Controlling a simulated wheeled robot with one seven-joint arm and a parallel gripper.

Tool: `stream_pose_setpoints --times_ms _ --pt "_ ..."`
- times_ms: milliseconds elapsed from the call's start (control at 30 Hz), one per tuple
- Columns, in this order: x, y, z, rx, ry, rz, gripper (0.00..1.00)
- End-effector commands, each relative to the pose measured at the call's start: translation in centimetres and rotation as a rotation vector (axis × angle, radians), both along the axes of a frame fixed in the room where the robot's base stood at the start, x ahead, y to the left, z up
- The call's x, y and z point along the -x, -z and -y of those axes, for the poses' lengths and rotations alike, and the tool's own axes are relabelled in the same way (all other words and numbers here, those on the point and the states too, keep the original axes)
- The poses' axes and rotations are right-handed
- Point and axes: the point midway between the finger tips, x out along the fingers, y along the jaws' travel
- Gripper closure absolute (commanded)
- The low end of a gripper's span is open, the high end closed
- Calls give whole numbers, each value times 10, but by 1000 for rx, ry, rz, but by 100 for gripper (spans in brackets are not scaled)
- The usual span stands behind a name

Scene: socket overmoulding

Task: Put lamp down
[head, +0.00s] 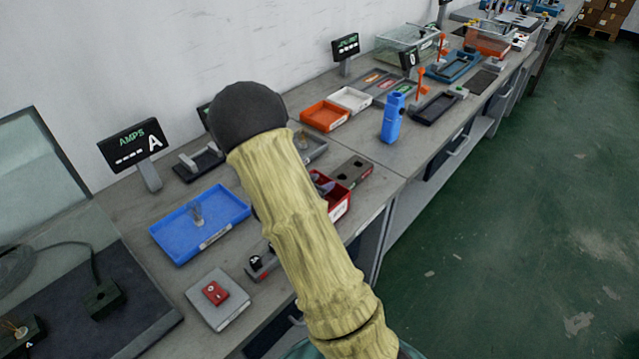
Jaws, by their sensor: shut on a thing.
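My arm, in a pale yellow ribbed sleeve with a dark round joint at its far end, crosses the middle of the head view. My gripper does not show, so what it holds and where it is cannot be seen. A small clear glassy piece, perhaps a lamp (196,213), stands in the blue tray (222,235) left of my arm. A grey tray (316,152) right of the dark joint is partly hidden by my arm and seems to hold another small piece.
A red bin (341,207) is partly behind my arm. A grey block with a red top (215,294) sits near the bench's front. An AMPS display (133,145) stands at the back. Orange (325,116) and white (350,99) trays and a blue holder (392,118) are further right.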

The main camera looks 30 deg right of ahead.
Motion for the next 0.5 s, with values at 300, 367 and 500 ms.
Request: stream_pose_setpoints --times_ms 300,367,500 --pt "0 6 0 0 0 -1 83" --pt "0 7 0 0 0 -1 83" --pt "0 11 0 0 0 0 83"
